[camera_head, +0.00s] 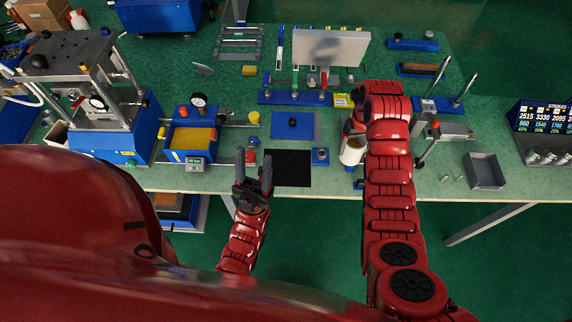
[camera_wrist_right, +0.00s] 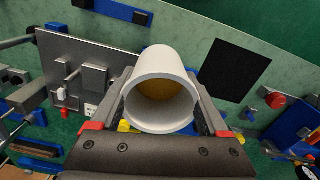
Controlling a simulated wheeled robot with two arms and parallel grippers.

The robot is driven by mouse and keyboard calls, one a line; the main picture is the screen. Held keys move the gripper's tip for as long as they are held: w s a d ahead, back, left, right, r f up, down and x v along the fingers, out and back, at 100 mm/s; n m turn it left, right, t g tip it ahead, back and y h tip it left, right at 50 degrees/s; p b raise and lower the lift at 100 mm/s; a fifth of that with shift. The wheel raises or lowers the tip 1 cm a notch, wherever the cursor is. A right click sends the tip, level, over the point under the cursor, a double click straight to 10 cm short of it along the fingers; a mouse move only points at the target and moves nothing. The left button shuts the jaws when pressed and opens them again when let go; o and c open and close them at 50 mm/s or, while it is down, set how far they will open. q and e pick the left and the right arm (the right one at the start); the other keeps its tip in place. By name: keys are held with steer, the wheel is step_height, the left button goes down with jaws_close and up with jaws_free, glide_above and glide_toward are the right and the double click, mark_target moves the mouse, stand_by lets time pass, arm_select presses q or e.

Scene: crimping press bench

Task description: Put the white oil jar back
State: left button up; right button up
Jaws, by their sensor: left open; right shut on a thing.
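The white oil jar (camera_head: 351,152) is in my right gripper (camera_head: 354,136), over the front of the bench right of the black mat. In the right wrist view the jar (camera_wrist_right: 163,65) sits between both fingers of the gripper (camera_wrist_right: 162,100); its round open mouth faces the camera and amber oil shows inside. The head view partly hides the right fingers behind the jar and my arm. I cannot tell whether the jar touches anything below. My left gripper (camera_head: 253,168) is open and empty at the bench's front edge, left of the mat.
The black mat (camera_head: 288,168) lies bare at the front. A small blue block (camera_head: 321,157) stands between it and the jar. A blue plate (camera_head: 292,126) lies behind the mat. A grey tray (camera_head: 485,171) is at right; a press (camera_head: 125,148) is at left.

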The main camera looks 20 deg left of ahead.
steer(key=s+a+f+n+p, duration=0.1)
steer(key=s+a+f, duration=0.2)
steer(key=s, duration=0.3)
steer(key=s+a+f+n+p, duration=0.1)
steer(key=s+a+f, duration=0.2)
steer(key=s, duration=0.3)
steer(key=w+a+b, duration=0.1)
steer(key=a+b, duration=0.2)
steer(key=w+a+f+b, duration=0.1)
steer(key=w+a+b, duration=0.1)
steer(key=a+b, duration=0.1)
steer(key=w+a+b, duration=0.2)
steer(key=a+b, duration=0.1)
steer(key=b, duration=0.1)
steer(key=shift+a+f, duration=0.2)
steer(key=shift+w+a+r+b, duration=0.1)
steer(key=shift+w+a+b, duration=0.15)
steer(key=shift+a+b, duration=0.3)
steer(key=shift+w+a+b, duration=0.25)
steer(key=shift+a+b, duration=0.2)
steer(key=shift+a, duration=0.2)
steer(key=shift+w+a+r+p, duration=0.1)
steer(key=shift+w+a+p, duration=0.2)
steer(key=shift+a+p, duration=0.15)
steer(key=shift+w+a+r+p, duration=0.1)
steer(key=shift+w+a+p, duration=0.2)
steer(key=shift+a, duration=0.2)
steer(key=shift+f, duration=0.15)
